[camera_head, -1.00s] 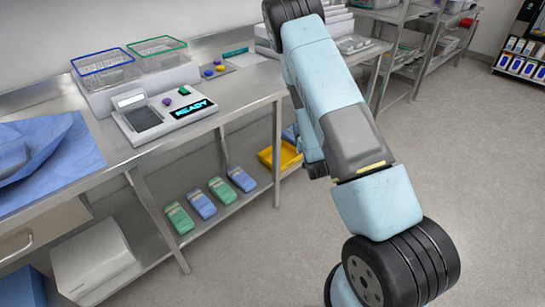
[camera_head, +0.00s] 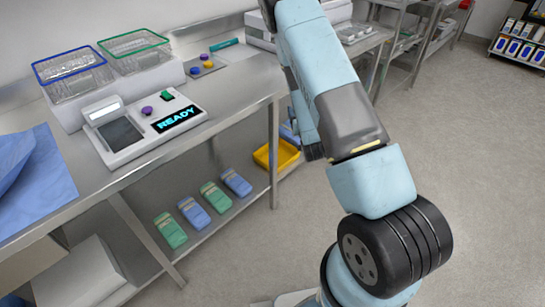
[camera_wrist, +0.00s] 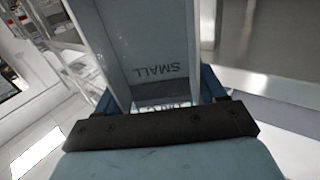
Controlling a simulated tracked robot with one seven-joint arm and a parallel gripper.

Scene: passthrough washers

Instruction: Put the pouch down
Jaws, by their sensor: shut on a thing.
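A grey-blue pouch marked SMALL (camera_wrist: 165,45) fills the upper middle of the wrist view, its lettering upside down. My gripper (camera_wrist: 160,98) is shut on the pouch's near end, with a blue finger on each side and a dark bar in front. The pouch's far end runs out of the top of the wrist view. In the head view my arm crosses the middle and right, and I cannot make out the pouch or the jaws there.
A steel bench (camera_head: 235,90) carries a device reading READY (camera_head: 145,130), wire baskets with blue (camera_head: 72,78) and green (camera_head: 135,52) rims, and blue cloth (camera_head: 35,185). Several green and blue packets (camera_head: 205,205) and a yellow tray (camera_head: 276,155) are on the lower shelf.

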